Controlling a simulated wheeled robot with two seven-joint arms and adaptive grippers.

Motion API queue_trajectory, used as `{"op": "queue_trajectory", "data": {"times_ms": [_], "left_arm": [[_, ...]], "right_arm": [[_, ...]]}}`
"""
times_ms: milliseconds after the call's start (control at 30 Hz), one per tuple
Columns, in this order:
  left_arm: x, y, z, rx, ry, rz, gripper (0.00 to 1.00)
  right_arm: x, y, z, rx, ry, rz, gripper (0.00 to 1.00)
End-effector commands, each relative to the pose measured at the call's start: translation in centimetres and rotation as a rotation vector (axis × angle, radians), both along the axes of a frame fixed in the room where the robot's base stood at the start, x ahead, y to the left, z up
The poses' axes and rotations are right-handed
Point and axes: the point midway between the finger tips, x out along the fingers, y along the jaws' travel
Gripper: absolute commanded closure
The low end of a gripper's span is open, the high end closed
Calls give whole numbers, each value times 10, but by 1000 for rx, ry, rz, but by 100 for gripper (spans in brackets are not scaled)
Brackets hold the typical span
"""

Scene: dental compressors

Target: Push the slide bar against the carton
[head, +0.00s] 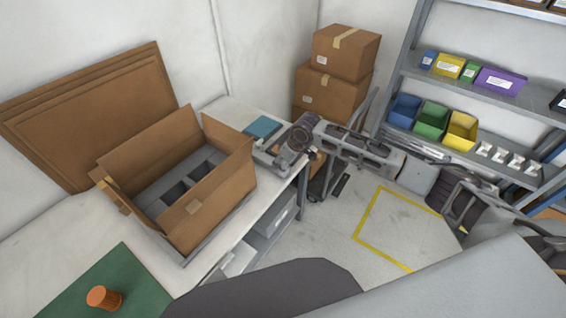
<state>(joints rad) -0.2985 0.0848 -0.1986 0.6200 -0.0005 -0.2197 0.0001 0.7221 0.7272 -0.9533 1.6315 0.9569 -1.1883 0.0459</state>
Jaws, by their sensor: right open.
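The open brown carton (228,188) stands on the white workbench, its flaps up, with a grey divided insert (165,188) inside. A thin grey bar or rail (214,239) runs along the carton's near lower edge; I cannot tell for sure whether this is the slide bar. My right gripper (274,153) is open over the bench's far right end, to the right of the carton and apart from it. Grey parts near its fingers are hard to tell from the gripper. My left gripper is not in view.
A blue flat item (262,127) lies beside my right gripper. A green mat (125,285) with an orange ribbed knob (103,298) is at the near left. Flat cardboard sheets (95,110) lean on the wall. Stacked boxes (340,55) and a shelf (475,125) with bins stand behind.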

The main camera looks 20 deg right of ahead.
Motion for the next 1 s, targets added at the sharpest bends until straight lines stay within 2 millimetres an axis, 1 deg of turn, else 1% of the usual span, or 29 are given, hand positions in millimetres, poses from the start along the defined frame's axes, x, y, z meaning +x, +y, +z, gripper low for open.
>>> {"op": "queue_trajectory", "data": {"times_ms": [100, 133, 467, 500, 767, 1000], "left_arm": [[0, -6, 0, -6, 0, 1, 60], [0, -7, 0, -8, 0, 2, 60], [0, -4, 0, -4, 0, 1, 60], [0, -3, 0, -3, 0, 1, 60], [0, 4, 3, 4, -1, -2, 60], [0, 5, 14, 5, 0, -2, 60]], "right_arm": [[0, 0, 0, 0, 0, 0, 54], [0, 0, 0, 0, 0, 0, 56], [0, 0, 0, 0, 0, 0, 99], [0, 0, 0, 0, 0, 0, 100], [-2, 2, 0, 0, 1, 1, 100], [-11, 15, 1, 0, 2, 2, 100]]}}
